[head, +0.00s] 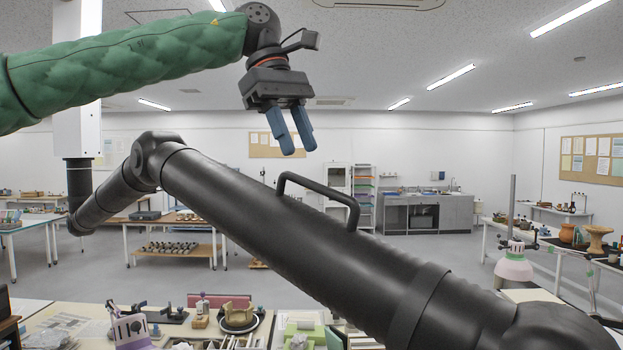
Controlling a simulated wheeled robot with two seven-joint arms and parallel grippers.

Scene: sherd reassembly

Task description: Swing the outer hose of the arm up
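The extraction arm hangs from a white ceiling column (77,110) on the left. Its inner tube (100,203) rises to a dark elbow joint (152,150). The outer hose (290,245), a thick dark tube, slopes from that elbow down to the lower right, close in front of me. A black bar handle (322,198) stands on its upper side. My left gripper (298,150), on a green padded arm, points down above the hose and handle. Its two blue fingers are parted and empty, apart from the handle. My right gripper is not in view.
A worktable (75,312) with small tools and pieces runs along the bottom, partly hidden by the hose. A side table (560,250) with pots stands at right. Benches and a grey sink unit (428,213) are farther back.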

